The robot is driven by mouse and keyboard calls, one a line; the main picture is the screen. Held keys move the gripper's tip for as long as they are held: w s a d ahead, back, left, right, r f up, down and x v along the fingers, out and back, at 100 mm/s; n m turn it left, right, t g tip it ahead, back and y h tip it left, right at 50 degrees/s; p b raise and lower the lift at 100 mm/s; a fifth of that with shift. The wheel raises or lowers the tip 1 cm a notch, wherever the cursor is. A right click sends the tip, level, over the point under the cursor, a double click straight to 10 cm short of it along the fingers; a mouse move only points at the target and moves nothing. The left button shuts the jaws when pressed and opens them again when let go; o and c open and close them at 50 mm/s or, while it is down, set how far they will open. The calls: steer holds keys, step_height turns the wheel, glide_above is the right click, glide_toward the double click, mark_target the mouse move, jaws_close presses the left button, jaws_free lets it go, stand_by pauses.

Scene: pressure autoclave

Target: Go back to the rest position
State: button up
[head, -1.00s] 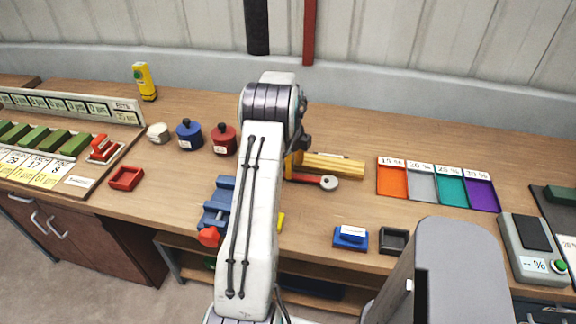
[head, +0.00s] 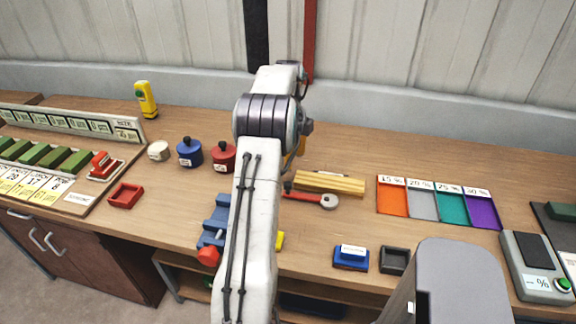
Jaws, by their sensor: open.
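My arm rises from the bottom middle of the head view and stands over the bench. My gripper (head: 297,160) shows only in part behind the arm's wrist, above the bench, near the yellow ribbed block (head: 329,183) and the red-handled tool (head: 312,198). I see nothing held in it, though most of the fingers are hidden. A blue vise-like device (head: 215,222) with a red knob is partly covered by my arm.
On the wooden bench (head: 350,220) stand blue (head: 189,152) and red (head: 223,157) lidded pots, a red tray (head: 126,195), a blue stamp (head: 351,257), coloured trays (head: 392,198) and a percent meter (head: 536,265). The wall (head: 430,60) runs behind.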

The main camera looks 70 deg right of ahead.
steer(key=shift+r, duration=0.6)
stand_by(0.5)
